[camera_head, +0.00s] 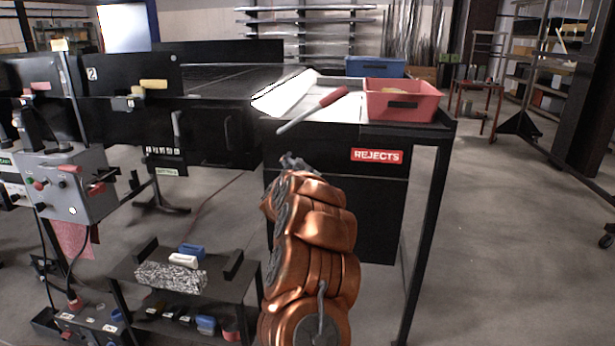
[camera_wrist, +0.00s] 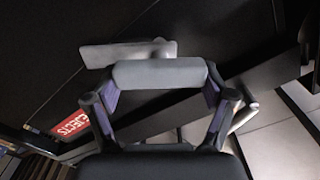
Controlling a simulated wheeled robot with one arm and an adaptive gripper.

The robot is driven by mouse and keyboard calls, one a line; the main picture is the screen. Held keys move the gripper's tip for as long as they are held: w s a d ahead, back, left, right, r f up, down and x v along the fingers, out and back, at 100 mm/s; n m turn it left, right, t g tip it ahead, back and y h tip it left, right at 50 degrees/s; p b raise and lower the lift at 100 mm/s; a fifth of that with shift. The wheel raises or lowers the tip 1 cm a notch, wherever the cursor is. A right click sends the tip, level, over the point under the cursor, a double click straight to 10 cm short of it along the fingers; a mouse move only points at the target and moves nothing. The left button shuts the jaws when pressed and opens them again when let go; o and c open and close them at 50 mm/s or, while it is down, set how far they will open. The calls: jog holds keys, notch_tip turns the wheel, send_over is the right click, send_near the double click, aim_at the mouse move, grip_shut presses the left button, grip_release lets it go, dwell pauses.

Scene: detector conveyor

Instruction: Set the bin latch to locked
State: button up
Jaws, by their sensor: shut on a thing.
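The black reject bin (camera_head: 388,195), with a red REJECTS label (camera_head: 377,155), stands under the end of the conveyor. The label also shows tilted at the left of the wrist view (camera_wrist: 73,125). My gripper (camera_head: 293,162) is at the upper left of the bin front, mostly hidden by my copper-coloured arm. The bar lies roughly crosswise in that view, close to the black panel. The latch is hidden in the head view, so I cannot read its setting.
A red tray (camera_head: 402,103) and a blue tray (camera_head: 375,66) sit above the bin. A low black stand (camera_head: 225,278) is left of my arm.

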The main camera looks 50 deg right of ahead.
jog(key=m+b, duration=0.3)
jog(key=f+m+b, duration=0.1)
jog(key=m+b, duration=0.1)
jog(key=b, duration=0.1)
jog(key=shift+s+m, duration=0.1)
jog(key=shift+m, duration=0.3)
jog(key=m+b, duration=0.4)
jog(key=shift+f+m, duration=0.15)
jog(key=shift+m, duration=0.25)
jog(key=shift+d+m, duration=0.1)
jog(key=shift+m, duration=0.2)
jog(key=shift+s, duration=0.1)
jog(key=o, duration=1.5)
jog(key=shift+o, duration=0.2)
jog(key=v, duration=1.2)
